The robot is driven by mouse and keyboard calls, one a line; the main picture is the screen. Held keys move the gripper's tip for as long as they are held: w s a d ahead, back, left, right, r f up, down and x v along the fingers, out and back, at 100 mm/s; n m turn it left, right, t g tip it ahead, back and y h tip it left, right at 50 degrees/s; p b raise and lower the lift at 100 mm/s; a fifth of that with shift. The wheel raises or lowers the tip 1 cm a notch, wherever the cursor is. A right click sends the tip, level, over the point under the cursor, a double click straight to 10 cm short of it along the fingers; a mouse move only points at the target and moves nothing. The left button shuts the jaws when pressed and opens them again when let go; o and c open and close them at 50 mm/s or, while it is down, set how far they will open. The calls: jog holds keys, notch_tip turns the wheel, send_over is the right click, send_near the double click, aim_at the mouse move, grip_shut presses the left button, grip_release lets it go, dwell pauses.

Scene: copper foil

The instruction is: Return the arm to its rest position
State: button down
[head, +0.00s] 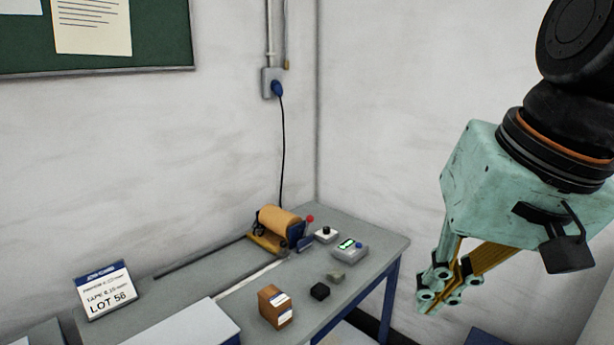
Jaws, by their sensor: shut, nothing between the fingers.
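My gripper (430,303) hangs at the right of the head view, at the end of my arm, with its green housing above and its linked fingers pointing down. The fingers are shut and hold nothing. It is apart from the table (384,250) and appears to the right of it in the picture.
A cable (283,150) runs down the wall.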

jog(key=s+d+f+n+h, duration=0.1)
jog(key=s+d, duration=0.3)
jog(key=s, duration=0.5)
jog(key=shift+s+d+f+n+h, duration=0.2)
jog(key=shift+s+f+n+h, duration=0.15)
jog(key=shift+f+n, duration=0.2)
